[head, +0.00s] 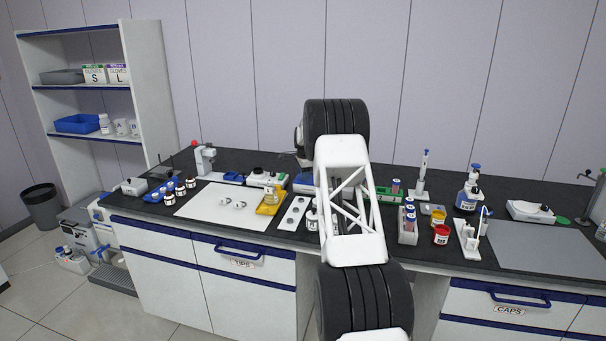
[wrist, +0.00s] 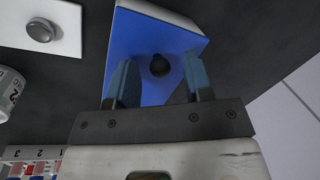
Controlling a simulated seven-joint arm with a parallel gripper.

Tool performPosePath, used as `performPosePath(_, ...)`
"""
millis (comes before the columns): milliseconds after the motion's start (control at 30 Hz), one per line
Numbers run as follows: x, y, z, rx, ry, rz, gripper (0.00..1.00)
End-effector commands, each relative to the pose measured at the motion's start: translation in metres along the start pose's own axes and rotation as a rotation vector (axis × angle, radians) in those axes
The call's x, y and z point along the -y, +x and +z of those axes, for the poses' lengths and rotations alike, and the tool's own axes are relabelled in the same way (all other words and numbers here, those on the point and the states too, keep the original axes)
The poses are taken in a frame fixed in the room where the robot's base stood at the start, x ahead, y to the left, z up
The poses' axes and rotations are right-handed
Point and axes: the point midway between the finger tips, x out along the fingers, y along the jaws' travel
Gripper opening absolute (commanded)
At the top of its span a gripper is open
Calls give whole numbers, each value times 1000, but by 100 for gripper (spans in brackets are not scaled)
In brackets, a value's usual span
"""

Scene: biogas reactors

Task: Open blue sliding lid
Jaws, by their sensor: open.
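The blue sliding lid (wrist: 150,38) fills the upper middle of the wrist view, on a box with a pale edge. A round black knob (wrist: 160,66) stands on it. My gripper (wrist: 160,64) is open, with one blue finger on each side of the knob. I see gaps between the fingers and the knob; I cannot tell how high the fingertips are above the lid. In the head view my arm hides the gripper and the knob; a blue surface shows just left of the arm, but I cannot tell if it is the lid.
In the wrist view, a white plate (wrist: 66,40) with a silver disc lies to the left. A white bottle (wrist: 8,92) and a numbered rack (wrist: 35,153) are lower left. In the head view, a tube rack (head: 408,228) and red jar (head: 441,235) stand right of the arm on the dark bench.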

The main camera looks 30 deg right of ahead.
Motion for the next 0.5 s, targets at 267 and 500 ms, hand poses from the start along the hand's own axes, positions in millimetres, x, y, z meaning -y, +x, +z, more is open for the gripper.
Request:
performPosePath(267,0,0,0,0,0,0,29)
performPosePath(500,0,0,0,0,0,0,0)
